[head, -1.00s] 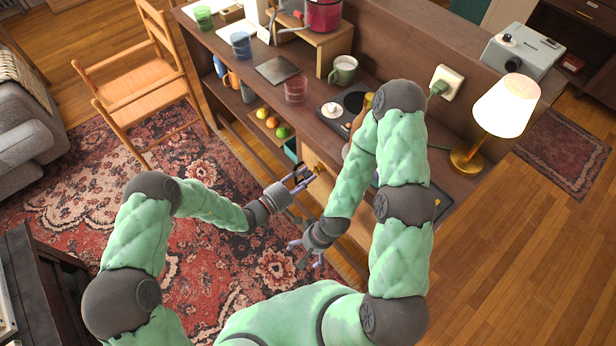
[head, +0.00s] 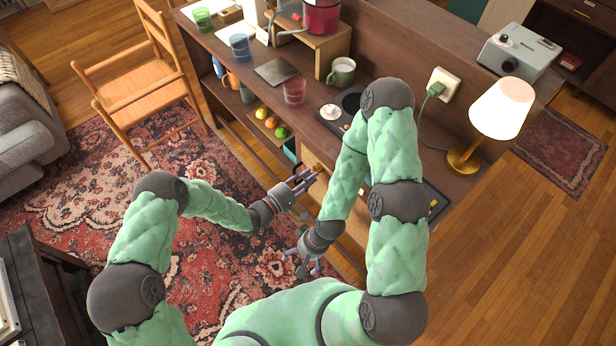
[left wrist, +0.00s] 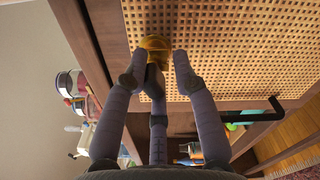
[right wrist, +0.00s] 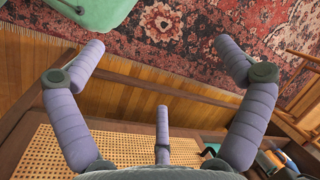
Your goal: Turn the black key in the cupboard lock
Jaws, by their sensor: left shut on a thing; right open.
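The brass lock (left wrist: 157,43) sits on the cane-panelled cupboard door (left wrist: 230,50) in the left wrist view. My left gripper (left wrist: 155,68) is right at it, its fingers closed in on the black key, which they and the middle finger mostly hide. In the head view my left gripper (head: 304,180) is at the cupboard front, where lock and key cannot be made out. My right gripper (head: 304,266) is open and empty, lower and nearer my body. In the right wrist view (right wrist: 158,55) its fingers are spread wide with nothing between them.
The cupboard top (head: 325,130) carries a green mug (head: 342,71), a red glass (head: 295,90) and a lamp (head: 502,108). A black handle (left wrist: 262,113) juts out beside the door panel. The patterned rug (head: 85,190) lies clear in front.

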